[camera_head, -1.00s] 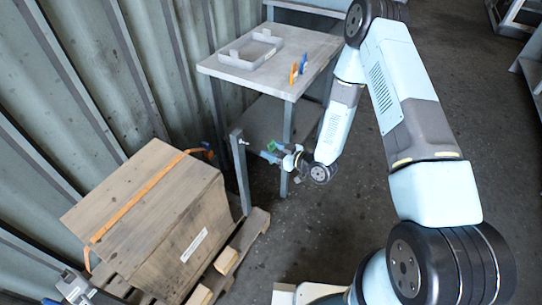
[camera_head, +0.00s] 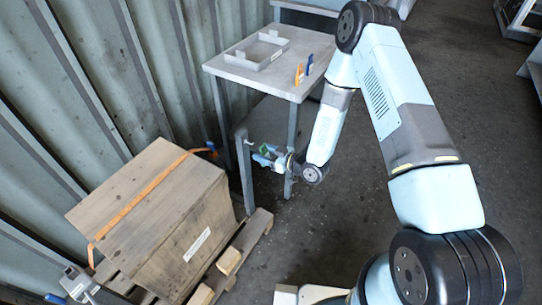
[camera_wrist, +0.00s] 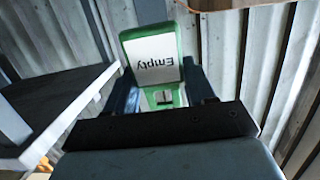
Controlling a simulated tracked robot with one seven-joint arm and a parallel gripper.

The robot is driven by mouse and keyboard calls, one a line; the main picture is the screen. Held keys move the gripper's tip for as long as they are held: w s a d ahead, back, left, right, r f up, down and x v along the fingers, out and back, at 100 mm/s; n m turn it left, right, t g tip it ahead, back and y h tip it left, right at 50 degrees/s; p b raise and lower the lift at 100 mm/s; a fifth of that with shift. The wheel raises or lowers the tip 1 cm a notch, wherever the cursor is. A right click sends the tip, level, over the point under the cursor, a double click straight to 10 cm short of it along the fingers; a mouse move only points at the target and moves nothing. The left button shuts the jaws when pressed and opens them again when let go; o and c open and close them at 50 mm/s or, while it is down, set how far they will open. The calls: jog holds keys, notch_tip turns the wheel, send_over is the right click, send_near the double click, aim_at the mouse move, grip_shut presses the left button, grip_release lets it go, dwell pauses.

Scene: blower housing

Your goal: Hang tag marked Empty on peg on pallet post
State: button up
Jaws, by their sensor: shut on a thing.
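The green tag with a white label reading "Empty" (camera_wrist: 153,52) is between the fingers of my gripper (camera_wrist: 160,92) in the wrist view, its lettering upside down there. In the head view the tag (camera_head: 264,149) is a small green patch at my gripper (camera_head: 266,156). My gripper is shut on the tag, close to the right of the grey pallet post (camera_head: 243,165). The peg (camera_head: 249,142) shows as a small light stub near the top of the post. I cannot tell whether the tag touches the peg.
A wooden crate (camera_head: 150,205) with an orange strap stands on the pallet (camera_head: 262,222) left of the post. A grey table (camera_head: 235,68) behind holds a shallow tray (camera_head: 262,62), an orange tag (camera_head: 299,74) and a blue tag (camera_head: 310,63). A corrugated wall (camera_head: 90,80) lies behind.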

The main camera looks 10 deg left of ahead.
aim_at(245, 147)
jog(key=shift+x, duration=2.25)
jog(key=shift+w+a+f, duration=0.15)
jog(key=shift+w+a, duration=0.1)
jog(key=shift+a, duration=0.35)
jog(key=o, duration=1.1)
jog(key=v, duration=1.3)
jog(key=shift+s+d, duration=0.2)
jog(key=shift+d, duration=0.05)
